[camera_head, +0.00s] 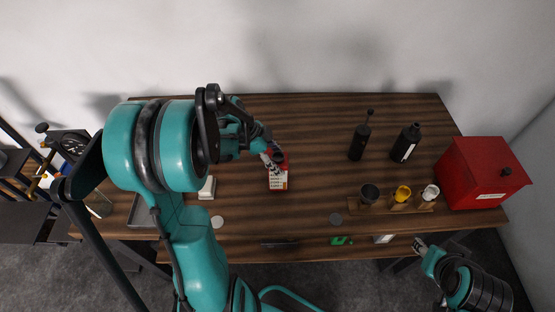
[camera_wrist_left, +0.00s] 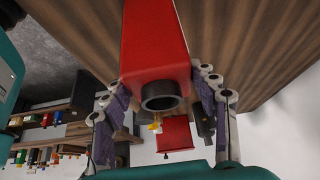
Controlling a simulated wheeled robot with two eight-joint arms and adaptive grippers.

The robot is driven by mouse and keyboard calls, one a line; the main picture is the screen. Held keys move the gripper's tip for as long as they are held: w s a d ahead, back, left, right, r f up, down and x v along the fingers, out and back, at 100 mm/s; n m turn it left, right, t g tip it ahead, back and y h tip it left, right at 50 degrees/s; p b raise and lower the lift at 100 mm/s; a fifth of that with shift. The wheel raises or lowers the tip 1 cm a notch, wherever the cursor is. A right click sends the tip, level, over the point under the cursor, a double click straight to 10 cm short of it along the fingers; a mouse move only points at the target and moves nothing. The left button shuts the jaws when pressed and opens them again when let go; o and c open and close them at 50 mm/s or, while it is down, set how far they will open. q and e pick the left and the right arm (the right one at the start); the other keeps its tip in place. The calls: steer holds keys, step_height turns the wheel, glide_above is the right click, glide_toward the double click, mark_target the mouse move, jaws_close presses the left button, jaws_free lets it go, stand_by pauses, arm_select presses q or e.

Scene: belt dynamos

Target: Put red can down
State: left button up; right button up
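The red can (camera_head: 279,181), with a white label, is near the middle of the wooden table (camera_head: 310,130). In the left wrist view the red can (camera_wrist_left: 155,45) shows its red side and a dark round cap facing the camera. My left gripper (camera_head: 273,160) is at the can's top, with its fingers (camera_wrist_left: 158,85) against both sides of the can. I cannot tell whether the can's base touches the table. My right gripper (camera_head: 419,244) is off the table's front edge at the lower right, apart from the can; its finger opening is too small to tell.
A wooden rack (camera_head: 390,207) with several small containers stands right of the can. Two black bottles (camera_head: 359,142) (camera_head: 405,143) stand behind it. A red box (camera_head: 483,172) is at the right end. A white block (camera_head: 207,188) lies left of the can. The back middle is clear.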

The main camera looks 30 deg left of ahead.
arm_select(q)
steer(key=shift+o, duration=0.9)
steer(key=shift+r, duration=0.2)
steer(key=p+v, duration=0.3)
steer(key=v, duration=0.8)
steer(key=s+d+r+n+t+y, duration=0.1)
steer(key=s+d+n+t+y, duration=0.1)
steer(key=s+d+n, duration=0.2)
steer(key=s+d+r+n+t+y, duration=0.2)
steer(key=d+n, duration=0.5)
steer(key=d, duration=0.4)
steer(key=shift+s+d+n+y, duration=0.35)
steer(key=shift+s+y, duration=0.25)
steer(key=shift+s, duration=0.6)
